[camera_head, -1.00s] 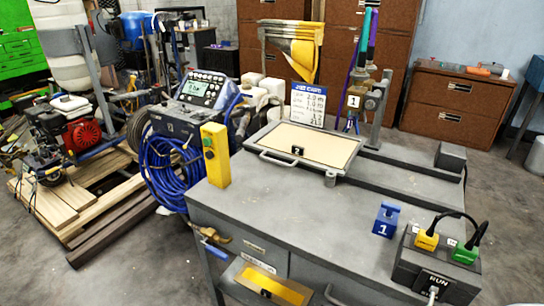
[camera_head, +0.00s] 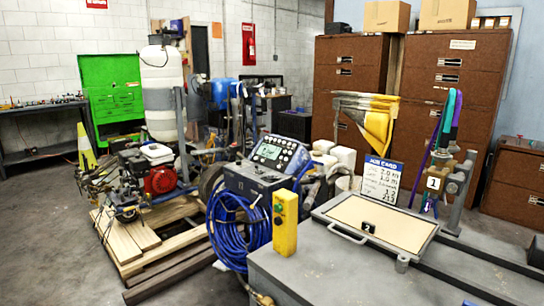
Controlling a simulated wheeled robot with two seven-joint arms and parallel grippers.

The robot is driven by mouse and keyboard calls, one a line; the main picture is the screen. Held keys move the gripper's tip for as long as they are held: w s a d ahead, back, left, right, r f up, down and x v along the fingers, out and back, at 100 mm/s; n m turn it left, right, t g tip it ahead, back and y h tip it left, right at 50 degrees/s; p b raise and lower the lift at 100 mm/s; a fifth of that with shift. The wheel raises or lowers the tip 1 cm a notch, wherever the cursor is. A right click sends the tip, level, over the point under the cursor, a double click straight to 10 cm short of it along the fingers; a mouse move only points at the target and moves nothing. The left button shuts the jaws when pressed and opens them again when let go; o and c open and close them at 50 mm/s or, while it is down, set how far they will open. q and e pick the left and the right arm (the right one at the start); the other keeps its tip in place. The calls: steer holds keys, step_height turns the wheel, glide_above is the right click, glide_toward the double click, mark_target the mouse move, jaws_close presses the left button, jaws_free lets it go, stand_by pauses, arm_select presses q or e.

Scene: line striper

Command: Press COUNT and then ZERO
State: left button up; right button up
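The button labels are too small to read, so I cannot tell which are COUNT and ZERO. A blue hose (camera_head: 236,232) hangs coiled on the striper's near side. Neither of my grippers is in view.
A wooden pallet (camera_head: 150,240) with an engine (camera_head: 160,180) stands left. Open floor (camera_head: 50,230) lies at far left.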

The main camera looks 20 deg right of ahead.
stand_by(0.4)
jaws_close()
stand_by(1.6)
